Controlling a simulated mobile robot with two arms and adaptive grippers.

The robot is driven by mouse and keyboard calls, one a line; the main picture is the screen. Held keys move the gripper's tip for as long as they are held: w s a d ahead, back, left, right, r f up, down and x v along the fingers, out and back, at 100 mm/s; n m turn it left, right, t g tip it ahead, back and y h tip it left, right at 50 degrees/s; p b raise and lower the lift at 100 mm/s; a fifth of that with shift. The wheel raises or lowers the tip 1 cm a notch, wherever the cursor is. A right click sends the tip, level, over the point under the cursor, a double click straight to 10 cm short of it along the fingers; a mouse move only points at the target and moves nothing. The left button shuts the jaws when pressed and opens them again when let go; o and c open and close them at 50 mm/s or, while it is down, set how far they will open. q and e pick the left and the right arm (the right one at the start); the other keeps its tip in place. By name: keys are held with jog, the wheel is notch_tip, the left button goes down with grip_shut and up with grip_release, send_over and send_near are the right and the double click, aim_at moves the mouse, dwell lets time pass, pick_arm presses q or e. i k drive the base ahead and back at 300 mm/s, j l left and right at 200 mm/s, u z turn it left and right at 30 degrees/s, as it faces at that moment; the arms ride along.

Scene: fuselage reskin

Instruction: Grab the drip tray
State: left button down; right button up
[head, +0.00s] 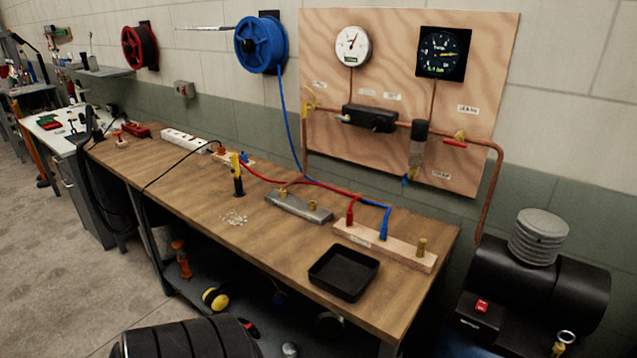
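The drip tray (320,282) looks like a shallow black square tray with raised walls. It lies flat on the wooden workbench (283,272), near its front edge and toward its right end. The tray looks empty. A black ribbed cylinder shows at the bottom edge of the head view, and I cannot tell what it belongs to. Neither of my grippers shows in this view.
A wooden block with red and blue clips (385,246) lies just behind the tray. A grey metal bar (298,206) lies to its left. Red and blue cables cross the bench. A black compressor (540,290) stands right of the bench. The bench front-left of the tray is clear.

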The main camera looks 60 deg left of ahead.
aim_at(344, 272)
jog(key=u, duration=1.7)
